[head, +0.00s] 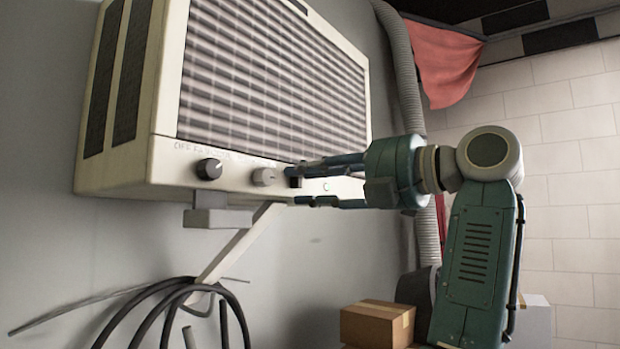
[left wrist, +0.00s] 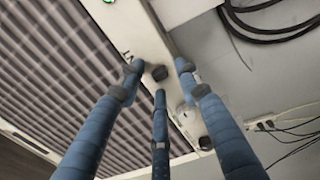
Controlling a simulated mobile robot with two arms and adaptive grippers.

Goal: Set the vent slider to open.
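The vent slider appears to be the small black knob (head: 295,182) on the lower front strip of the cream wall unit (head: 120,165). It also shows as a dark knob (left wrist: 158,73) in the left wrist view. My left gripper (head: 294,186) has blue fingers spread apart, with tips close around the slider. In the left wrist view the fingertips (left wrist: 159,80) surround the knob with gaps visible, so contact is not clear. A small mark like a C sits to the slider's right. The slider's exact setting cannot be read. My right gripper is not in view.
A black dial (head: 209,169) and a grey dial (head: 264,177) sit left of the slider on the same strip. A bracket (head: 235,247) is under the unit, with dark hoses (head: 165,290) below. A cardboard box (head: 377,324) and a ribbed duct (head: 402,75) are nearby.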

